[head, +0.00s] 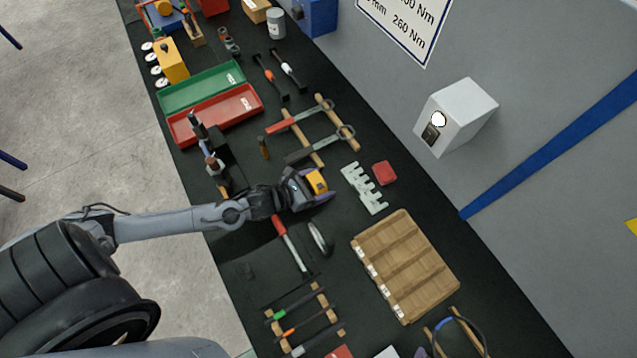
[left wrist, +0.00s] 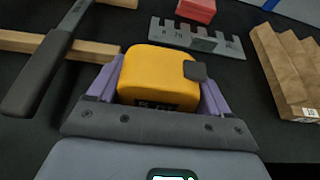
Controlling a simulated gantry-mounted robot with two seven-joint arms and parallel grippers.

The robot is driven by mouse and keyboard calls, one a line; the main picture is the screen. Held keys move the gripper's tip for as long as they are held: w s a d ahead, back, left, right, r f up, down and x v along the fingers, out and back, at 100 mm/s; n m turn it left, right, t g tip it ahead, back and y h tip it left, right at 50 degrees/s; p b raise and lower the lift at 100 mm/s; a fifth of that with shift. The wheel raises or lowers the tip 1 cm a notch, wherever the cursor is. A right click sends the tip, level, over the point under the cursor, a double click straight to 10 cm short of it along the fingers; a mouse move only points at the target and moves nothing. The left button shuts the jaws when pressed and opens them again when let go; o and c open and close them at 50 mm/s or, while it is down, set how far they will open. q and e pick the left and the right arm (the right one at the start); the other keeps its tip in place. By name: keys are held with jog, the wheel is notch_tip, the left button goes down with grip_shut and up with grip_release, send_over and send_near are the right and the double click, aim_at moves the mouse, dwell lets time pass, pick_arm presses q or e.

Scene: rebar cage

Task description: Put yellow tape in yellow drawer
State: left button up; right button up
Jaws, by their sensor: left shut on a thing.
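The yellow tape (head: 317,181) is a yellow tape measure with a dark clip, held by my left gripper (head: 314,187) over the dark bench. In the left wrist view the tape measure (left wrist: 157,79) sits between the two purple fingers of the left gripper (left wrist: 160,92), which are shut on its sides. A yellow box (head: 171,61) stands at the far upper left of the bench, away from the gripper; I cannot tell whether it is a drawer. No open yellow drawer shows. My right gripper is not in view.
A wooden compartment tray (head: 405,266) lies right of the gripper, with a grey notched rack (head: 363,188) and red block (head: 384,173) nearer. A red-handled tool (head: 291,245) lies in front.

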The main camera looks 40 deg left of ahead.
aim_at(311, 187)
pick_arm(q)
jog(key=shift+f, duration=0.1)
jog(key=o, duration=0.8)
jog(key=shift+f, duration=0.1)
jog(key=o, duration=0.4)
jog(key=shift+c, duration=0.2)
jog(key=shift+r, duration=0.2)
jog(key=v, duration=0.6)
jog(key=shift+s+a, duration=0.1)
jog(key=shift+s, duration=0.2)
jog(key=shift+c, duration=0.6)
jog(key=shift+s+a+r, duration=0.1)
jog(key=shift+s+r, duration=0.2)
jog(key=shift+s, duration=0.05)
jog(key=c, duration=0.4)
